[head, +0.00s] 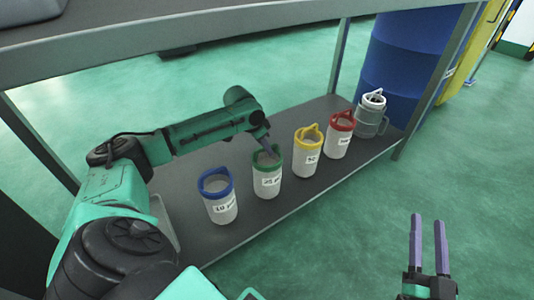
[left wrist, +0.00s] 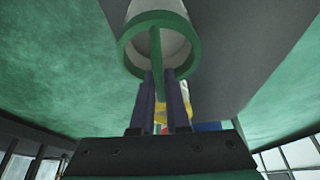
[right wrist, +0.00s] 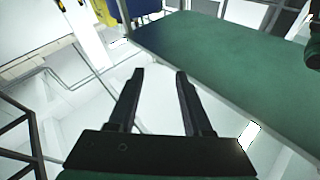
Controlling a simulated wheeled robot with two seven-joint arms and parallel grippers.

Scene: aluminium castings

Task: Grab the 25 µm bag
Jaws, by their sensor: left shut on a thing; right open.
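The 25 µm bag (head: 267,185) is a whitish cylinder with a green rim and handle. It stands upright on the dark lower shelf (head: 240,232), and its label is only partly readable. My left gripper (head: 268,151) reaches down to it from the left. In the left wrist view, the fingers (left wrist: 165,82) are shut on the green handle (left wrist: 157,62), with the green rim (left wrist: 125,55) just beyond. My right gripper (head: 428,222) is open and empty, out in front of the shelf, and it also shows empty in the right wrist view (right wrist: 159,78).
A blue-rimmed bag (head: 220,203) stands left of it. The upper shelf edge (head: 230,36) hangs overhead. A blue drum (head: 400,60) stands behind.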

